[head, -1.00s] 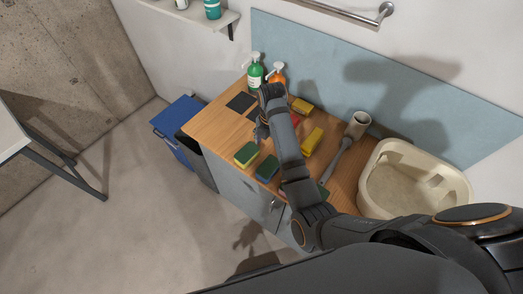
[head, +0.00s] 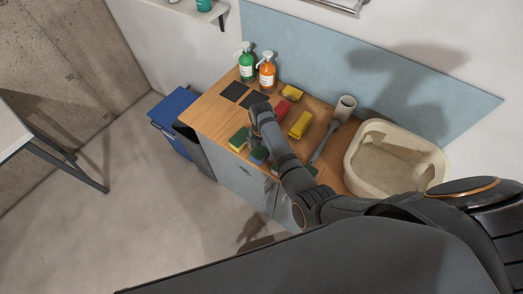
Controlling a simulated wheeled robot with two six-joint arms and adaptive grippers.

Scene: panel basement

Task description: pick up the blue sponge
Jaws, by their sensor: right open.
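The blue sponge (head: 258,155) lies near the front edge of the wooden counter (head: 212,112). It shows a dark green top and blue side, and my right arm partly hides it. My right gripper (head: 257,137) is open, just behind and above the blue sponge, and seen from above. Its fingertips are small and dark, and I cannot tell whether they touch the sponge. My left gripper is not in view.
A yellow-green sponge (head: 239,140) lies left of the blue one. Yellow (head: 300,125) and red (head: 283,109) sponges lie behind the arm. Green (head: 246,63) and orange (head: 267,72) bottles stand at the back. A beige basin (head: 360,165) is at right.

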